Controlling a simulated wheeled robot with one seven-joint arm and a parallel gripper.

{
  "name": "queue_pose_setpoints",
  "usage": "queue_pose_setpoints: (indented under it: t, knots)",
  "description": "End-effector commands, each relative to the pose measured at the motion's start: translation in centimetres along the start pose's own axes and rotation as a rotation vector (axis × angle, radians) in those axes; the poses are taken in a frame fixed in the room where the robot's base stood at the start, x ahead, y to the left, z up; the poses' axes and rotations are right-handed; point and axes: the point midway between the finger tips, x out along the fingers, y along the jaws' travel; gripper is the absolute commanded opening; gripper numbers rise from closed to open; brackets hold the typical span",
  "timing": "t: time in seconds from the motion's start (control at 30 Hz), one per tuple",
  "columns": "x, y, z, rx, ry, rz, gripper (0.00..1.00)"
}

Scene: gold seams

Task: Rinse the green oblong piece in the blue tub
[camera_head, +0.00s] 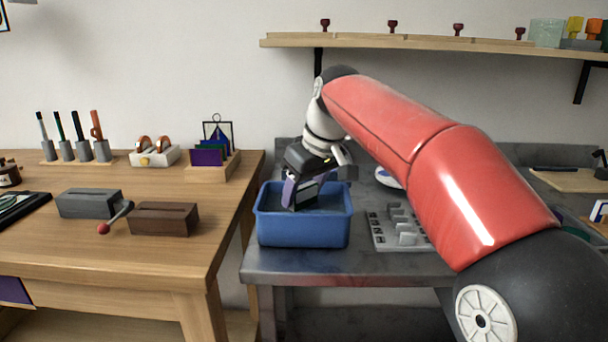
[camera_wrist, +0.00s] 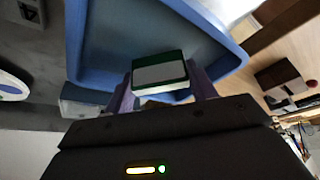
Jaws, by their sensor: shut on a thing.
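The blue tub (camera_head: 303,228) stands on the grey bench, near its left edge, with grey water or a grey floor inside. My gripper (camera_head: 303,200) points down into the tub's opening. In the wrist view my gripper (camera_wrist: 160,85) is shut on the green oblong piece (camera_wrist: 160,58), a block with a green edge and a pale grey face, between two purple fingers. The tub's rim (camera_wrist: 75,45) surrounds the piece in that view. I cannot tell whether the piece touches the water.
A grey rack of blocks (camera_head: 397,228) sits just right of the tub. The wooden table (camera_head: 120,255) at left holds a grey block (camera_head: 88,203), a brown block (camera_head: 163,218) and a red-tipped tool (camera_head: 115,217). A wall shelf (camera_head: 420,41) hangs above.

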Motion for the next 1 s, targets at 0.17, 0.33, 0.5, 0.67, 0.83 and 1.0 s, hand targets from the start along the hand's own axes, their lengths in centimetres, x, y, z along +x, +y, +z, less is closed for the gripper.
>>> queue_pose_setpoints:
  t: [0.17, 0.33, 0.5, 0.67, 0.83, 1.0]
  knots:
    - [1.6, -0.1, 0.8, 0.001, 0.0, 0.0, 0.31]
    - [3.1, 0.0, 1.3, 0.001, 0.002, 0.001, 0.31]
    - [3.9, 0.0, 1.7, 0.001, 0.001, 0.0, 0.31]
    - [4.1, 0.0, 1.7, 0.001, 0.001, 0.0, 0.31]
    - [4.1, 0.0, 1.7, 0.001, 0.001, 0.001, 0.31]
    - [4.0, 0.0, 1.7, 0.001, 0.001, 0.001, 0.31]
